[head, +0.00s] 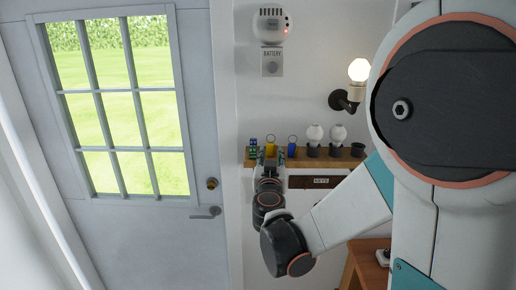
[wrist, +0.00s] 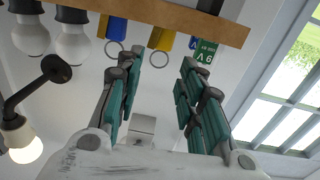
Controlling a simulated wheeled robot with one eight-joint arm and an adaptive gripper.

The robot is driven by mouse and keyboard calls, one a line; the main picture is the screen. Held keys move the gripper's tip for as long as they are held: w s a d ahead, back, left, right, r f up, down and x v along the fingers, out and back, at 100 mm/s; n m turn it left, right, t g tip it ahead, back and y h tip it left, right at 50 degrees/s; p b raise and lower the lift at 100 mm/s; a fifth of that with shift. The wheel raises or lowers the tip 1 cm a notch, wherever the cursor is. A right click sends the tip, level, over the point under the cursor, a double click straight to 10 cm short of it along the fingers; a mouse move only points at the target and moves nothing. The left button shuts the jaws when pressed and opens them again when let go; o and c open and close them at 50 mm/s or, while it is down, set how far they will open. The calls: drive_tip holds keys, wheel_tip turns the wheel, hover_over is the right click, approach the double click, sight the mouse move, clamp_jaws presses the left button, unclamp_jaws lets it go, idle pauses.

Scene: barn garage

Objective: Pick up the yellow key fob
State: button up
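The yellow key fob (head: 270,150) is on the wooden shelf against the wall, with its ring showing above it in the head view. In the wrist view, which looks inverted, the yellow fob (wrist: 162,39) shows just beyond and between my fingertips, with its ring towards the gripper. My gripper (wrist: 159,66) is open, with a wide gap between its teal-padded fingers and nothing seen held. In the head view my gripper (head: 269,160) is in front of the shelf at the fob and hides its lower part. Contact cannot be told.
A blue key fob (head: 291,150) stands right of the yellow one, and green-and-blue 9V batteries (wrist: 205,50) stand on the other side. Bulbs (head: 314,134) and a dark cup (head: 357,149) are farther along the shelf (wrist: 180,14). A lit wall lamp (head: 357,72) juts out. A door (head: 115,215) is left.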

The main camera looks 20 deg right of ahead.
sight(271, 145)
drive_tip(key=x, duration=0.5)
drive_tip(key=shift+p+x, duration=0.65)
drive_tip(key=shift+x, duration=2.1)
drive_tip(key=shift+a+f, duration=0.2)
drive_tip(key=c, duration=0.7)
